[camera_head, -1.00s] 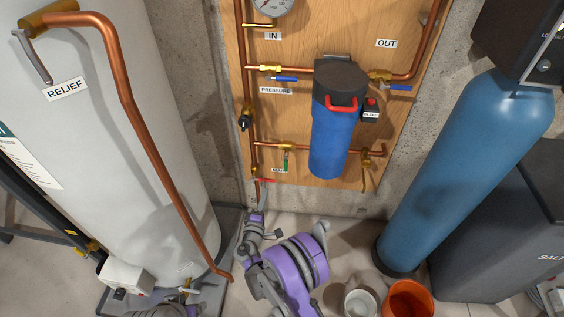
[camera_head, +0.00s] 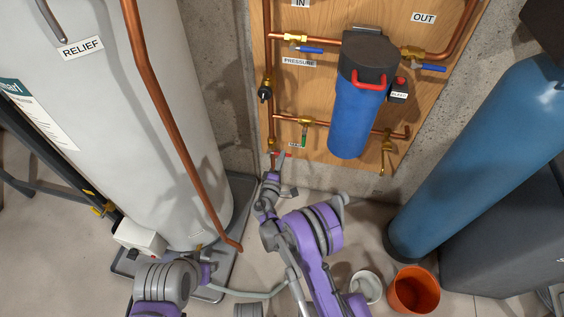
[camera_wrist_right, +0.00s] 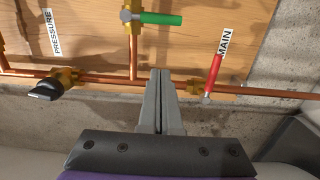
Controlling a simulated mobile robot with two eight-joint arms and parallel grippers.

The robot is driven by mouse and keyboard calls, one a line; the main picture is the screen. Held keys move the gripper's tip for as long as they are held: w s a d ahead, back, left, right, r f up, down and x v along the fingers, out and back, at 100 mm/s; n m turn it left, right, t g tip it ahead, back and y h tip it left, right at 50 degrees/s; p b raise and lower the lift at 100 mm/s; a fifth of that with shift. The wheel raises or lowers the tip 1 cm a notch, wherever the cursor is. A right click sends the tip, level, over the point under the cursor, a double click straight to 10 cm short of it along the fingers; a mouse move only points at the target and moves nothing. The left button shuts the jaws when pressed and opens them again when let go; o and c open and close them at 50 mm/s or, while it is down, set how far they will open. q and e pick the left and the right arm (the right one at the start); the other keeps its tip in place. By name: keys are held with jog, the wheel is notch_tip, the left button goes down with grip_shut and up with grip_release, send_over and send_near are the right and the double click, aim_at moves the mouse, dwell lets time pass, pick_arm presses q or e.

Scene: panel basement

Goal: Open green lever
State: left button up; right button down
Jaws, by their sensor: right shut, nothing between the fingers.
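The green lever (camera_head: 304,138) hangs down from a brass valve on the lower horizontal copper pipe of the wooden panel. In the right wrist view the green lever (camera_wrist_right: 160,19) lies at the top, crosswise to its pipe. My right gripper (camera_head: 280,160) is just below and left of the lever. Its fingers (camera_wrist_right: 159,73) are together, empty and apart from the lever, with their tips over the long copper pipe in the wrist view. Part of my left arm shows at the lower left of the head view; I do not see its gripper.
A red lever (camera_wrist_right: 214,73) labelled MAIN is close to the right fingers. A black knob (camera_wrist_right: 41,92) sits on the same pipe. A blue filter (camera_head: 356,115) stands right of the green lever. A large white tank (camera_head: 125,120) is at left, an orange bucket (camera_head: 414,290) at lower right.

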aim_at(303, 144)
jog(key=w+d, duration=0.5)
jog(key=shift+w+d+b, duration=0.15)
jog(key=shift+d+b, duration=0.2)
jog(key=shift+b, duration=0.1)
jog(key=shift+d+f+n+b, duration=0.2)
jog(key=shift+d+n+b, duration=0.25)
jog(key=shift+n, duration=0.45)
jog(key=shift+s+d+f+n+b, duration=0.1)
jog(key=shift+s+d+n+b, duration=0.15)
jog(key=shift+d+n+b, duration=0.55)
jog(key=s+d+r+n+b, duration=0.1)
jog(key=d+r+n, duration=0.3)
jog(key=n, duration=1)
jog(key=shift+s+d+t+y+b, duration=0.25)
jog(key=shift+d+b, duration=0.2)
jog(key=shift+d, duration=0.25)
jog(key=shift+r, duration=0.15)
